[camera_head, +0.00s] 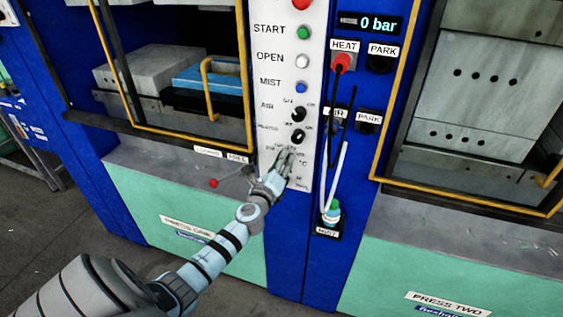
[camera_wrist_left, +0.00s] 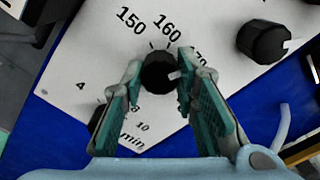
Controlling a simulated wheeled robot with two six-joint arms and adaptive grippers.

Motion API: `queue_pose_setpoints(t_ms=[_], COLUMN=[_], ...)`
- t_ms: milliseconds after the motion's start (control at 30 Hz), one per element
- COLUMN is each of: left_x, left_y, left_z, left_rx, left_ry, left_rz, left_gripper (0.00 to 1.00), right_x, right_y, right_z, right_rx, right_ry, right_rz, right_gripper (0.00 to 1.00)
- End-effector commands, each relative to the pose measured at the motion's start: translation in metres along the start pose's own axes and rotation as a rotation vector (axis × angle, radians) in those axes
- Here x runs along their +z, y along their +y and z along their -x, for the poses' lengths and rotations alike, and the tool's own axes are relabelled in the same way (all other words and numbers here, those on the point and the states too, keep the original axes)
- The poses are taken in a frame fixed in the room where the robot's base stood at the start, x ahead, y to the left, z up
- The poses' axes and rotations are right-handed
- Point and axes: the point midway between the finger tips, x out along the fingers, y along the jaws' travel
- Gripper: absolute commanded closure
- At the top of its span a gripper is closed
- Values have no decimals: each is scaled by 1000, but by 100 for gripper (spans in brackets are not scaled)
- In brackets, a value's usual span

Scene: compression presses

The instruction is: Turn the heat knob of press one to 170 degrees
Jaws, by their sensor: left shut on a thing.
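The white control panel (camera_head: 285,75) of press one stands between the two presses. My left gripper (camera_head: 286,160) reaches its lower part and hides the knob there in the head view. In the left wrist view the black heat knob (camera_wrist_left: 158,76) sits between the two fingers of my left gripper (camera_wrist_left: 158,88), which is shut on it. The printed 150 and 160 show above the knob; a label ending in 70 is partly hidden by the right finger. The knob's white mark points right, a little below that label. My right gripper is not in view.
Another black knob (camera_wrist_left: 262,42) is at the right in the left wrist view. A further dark knob (camera_wrist_left: 98,120) is partly hidden at lower left.

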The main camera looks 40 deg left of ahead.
Motion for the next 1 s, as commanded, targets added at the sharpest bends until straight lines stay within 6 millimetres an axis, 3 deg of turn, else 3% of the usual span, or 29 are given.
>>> queue_pose_setpoints(t_ms=[33, 167, 533, 900, 1000], left_x=[-1, -1, -1, -2, -1], left_y=[1, 1, 1, 1, 1], left_z=[1, 0, 9, 101, 115], left_rx=[2, 2, 0, 2, 1], left_ry=[3, 2, 1, 4, 3], left_rz=[1, 1, 0, 1, 0], left_gripper=[71, 53, 53, 53, 53], right_x=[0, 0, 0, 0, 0], right_y=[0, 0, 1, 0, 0], right_z=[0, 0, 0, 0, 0], right_rx=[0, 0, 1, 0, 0], right_ry=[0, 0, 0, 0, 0], right_rz=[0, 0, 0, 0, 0], right_gripper=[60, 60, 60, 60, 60])
